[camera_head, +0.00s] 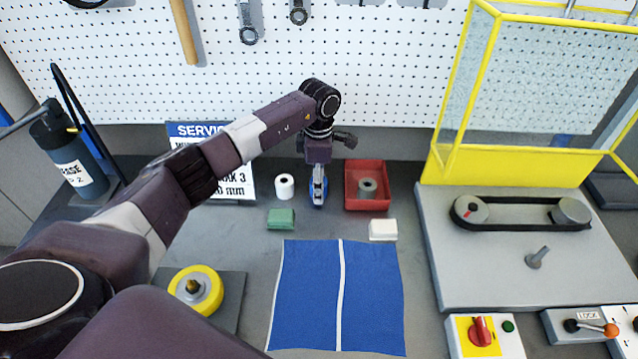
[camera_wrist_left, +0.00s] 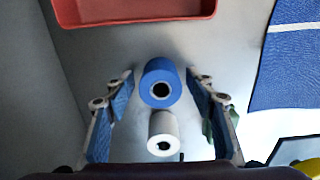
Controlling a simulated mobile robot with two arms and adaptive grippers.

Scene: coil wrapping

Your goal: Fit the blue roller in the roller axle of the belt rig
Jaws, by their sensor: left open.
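The blue roller (camera_wrist_left: 160,70) stands upright on the bench, its dark bore facing up in the left wrist view. My left gripper (camera_head: 318,203) points down at the bench between a white roller (camera_head: 285,187) and a red tray (camera_head: 377,166). Its blue-padded fingers are open, one on each side of the blue roller, with gaps showing in the left wrist view (camera_wrist_left: 160,86). In the head view the gripper largely hides the roller. The belt rig (camera_head: 480,280) is at the right, with a bare short axle peg (camera_head: 537,258) below its belt. My right gripper is not in view.
A grey roller (camera_head: 367,186) lies in the red tray. A green block (camera_head: 281,218) and a white block (camera_head: 383,230) stand behind the blue mat (camera_head: 310,295), which is clear. A raised yellow guard frame (camera_head: 455,100) stands behind the rig. A yellow ring (camera_head: 208,290) is front left.

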